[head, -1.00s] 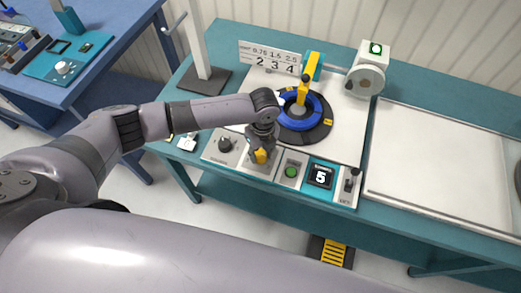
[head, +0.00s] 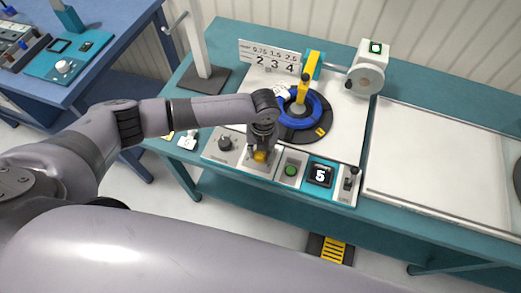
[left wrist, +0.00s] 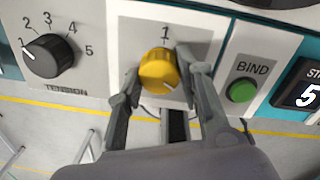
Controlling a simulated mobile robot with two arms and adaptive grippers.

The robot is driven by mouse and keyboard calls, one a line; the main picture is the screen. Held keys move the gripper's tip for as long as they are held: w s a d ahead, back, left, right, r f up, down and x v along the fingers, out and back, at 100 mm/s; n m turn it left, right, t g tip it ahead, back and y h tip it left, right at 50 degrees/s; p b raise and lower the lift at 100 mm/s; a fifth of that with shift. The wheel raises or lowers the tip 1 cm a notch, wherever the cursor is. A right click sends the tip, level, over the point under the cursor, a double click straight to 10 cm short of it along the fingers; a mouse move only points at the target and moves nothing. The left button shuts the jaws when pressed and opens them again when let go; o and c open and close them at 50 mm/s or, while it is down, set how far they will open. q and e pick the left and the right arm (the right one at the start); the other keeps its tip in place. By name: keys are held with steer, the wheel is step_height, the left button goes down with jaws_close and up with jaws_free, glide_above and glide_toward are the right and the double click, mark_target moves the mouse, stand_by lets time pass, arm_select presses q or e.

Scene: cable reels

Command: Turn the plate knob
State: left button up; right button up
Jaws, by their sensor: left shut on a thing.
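A yellow knob (left wrist: 157,68) sits on a light panel with the number 1 printed above it. Its white pointer line faces down and right in the left wrist view. My left gripper (left wrist: 158,73) is shut on this knob, one finger on each side. In the head view the yellow knob (head: 261,156) shows just below my left gripper (head: 261,147). The round black plate (head: 312,132) with a coil of blue cable (head: 314,116) lies behind the panel. Any word naming the knob is hidden. My right gripper is not in view.
A black TENSION knob (left wrist: 52,55) is left of the yellow knob, and a green BIND button (left wrist: 242,91) is right of it. A display (head: 320,175) reads 5. A lever (head: 350,181) stands at the panel's right end. A white tray (head: 440,160) lies empty at right.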

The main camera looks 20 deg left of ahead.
mark_target(262, 153)
arm_select(q)
steer(key=o, duration=1.2)
steer(key=shift+c, duration=0.2)
step_height(262, 153, up, 12)
steer(key=shift+d, duration=0.25)
steer(key=shift+w, duration=0.1)
